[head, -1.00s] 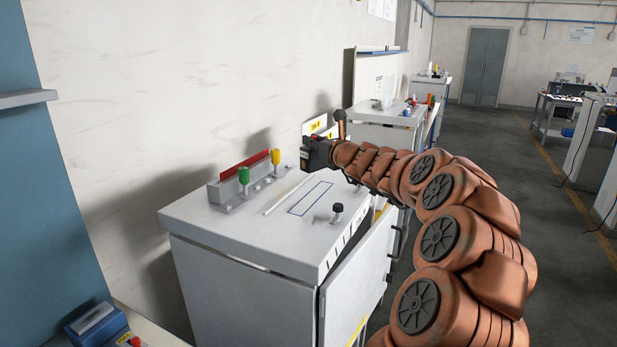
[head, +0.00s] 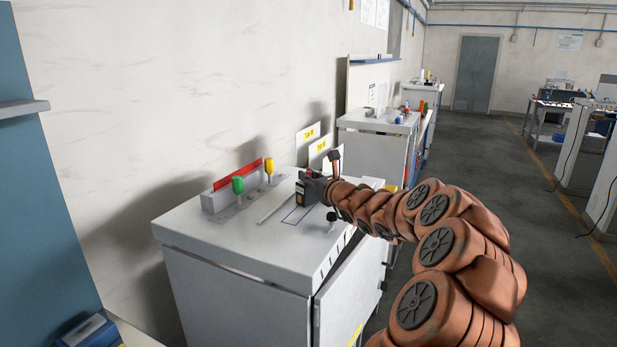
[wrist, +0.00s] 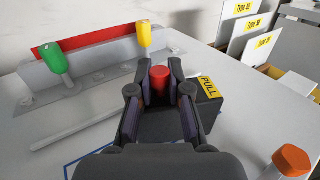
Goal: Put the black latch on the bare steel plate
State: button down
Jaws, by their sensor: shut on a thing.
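My gripper (wrist: 160,68) is shut on a black latch (wrist: 207,108) with a red knob between the fingers and a yellow PULL label on its side. In the head view my gripper (head: 316,188) holds the latch (head: 302,193) over the right part of the grey cabinet top; I cannot tell if it touches. A flat grey steel plate (wrist: 98,77) with bolts lies at the back left, by a green handle (wrist: 58,62) and a yellow handle (wrist: 144,38). The plate also shows in the head view (head: 246,205), left of my gripper. The fingers hide part of the latch.
A blue-outlined rectangle (head: 290,221) and a pale rod (head: 277,207) lie on the cabinet top. A red strip (head: 238,174) runs behind the handles. Type signs (wrist: 262,46) stand at the back right.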

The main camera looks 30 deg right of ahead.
jog(key=shift+f, duration=0.1)
jog(key=c, duration=1.1)
grip_release()
jog(key=shift+r, duration=0.25)
jog(key=shift+s+f, duration=0.15)
jog(key=shift+s, duration=0.15)
jog(key=s+b, duration=0.3)
jog(key=s, duration=0.8)
jog(key=shift+s, duration=0.25)
